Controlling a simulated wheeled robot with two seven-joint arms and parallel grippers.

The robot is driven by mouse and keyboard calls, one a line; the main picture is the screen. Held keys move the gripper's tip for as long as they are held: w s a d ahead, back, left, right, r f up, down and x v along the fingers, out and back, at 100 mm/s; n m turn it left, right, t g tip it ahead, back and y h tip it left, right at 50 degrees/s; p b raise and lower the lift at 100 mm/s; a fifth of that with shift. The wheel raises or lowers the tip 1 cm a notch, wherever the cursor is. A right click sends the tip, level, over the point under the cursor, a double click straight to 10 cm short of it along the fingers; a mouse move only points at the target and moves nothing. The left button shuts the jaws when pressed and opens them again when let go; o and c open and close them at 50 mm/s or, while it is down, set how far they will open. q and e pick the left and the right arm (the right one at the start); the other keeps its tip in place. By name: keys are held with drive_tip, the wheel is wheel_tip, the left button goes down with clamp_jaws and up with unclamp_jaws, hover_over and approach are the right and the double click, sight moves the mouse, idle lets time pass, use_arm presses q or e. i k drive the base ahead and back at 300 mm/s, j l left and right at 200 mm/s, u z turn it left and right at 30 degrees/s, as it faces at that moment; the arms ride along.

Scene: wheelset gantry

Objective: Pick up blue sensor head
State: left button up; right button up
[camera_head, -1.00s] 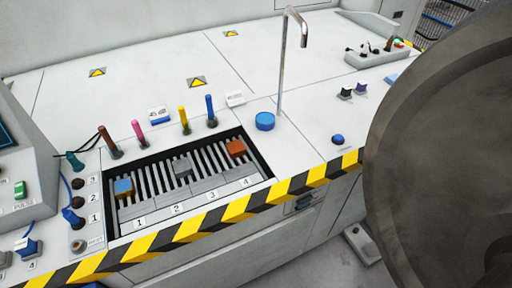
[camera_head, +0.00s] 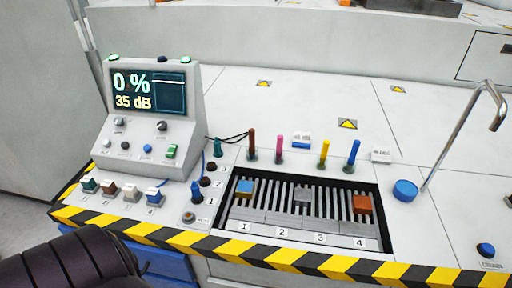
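Several small blue things show, and I cannot tell for sure which is the sensor head. A blue-topped grey block (camera_head: 245,187) sits at the left end of the slotted black-edged tray (camera_head: 376,222), above label 1. A small block with a blue part (camera_head: 155,197) stands at the right end of a row of coloured blocks at the console's front left. A blue upright stick (camera_head: 353,154) stands behind the tray. Neither of my grippers is in view, and nothing is seen touching these things.
A grey block (camera_head: 302,195) and an orange block (camera_head: 362,204) share the tray. A control box with a screen (camera_head: 150,91) stands left. A bent metal pipe (camera_head: 461,137) rises at right beside a blue round cap (camera_head: 405,190). A dark ribbed shape (camera_head: 70,268) fills the lower left.

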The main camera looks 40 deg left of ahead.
sight(154, 195)
drive_tip(key=u, duration=2.15)
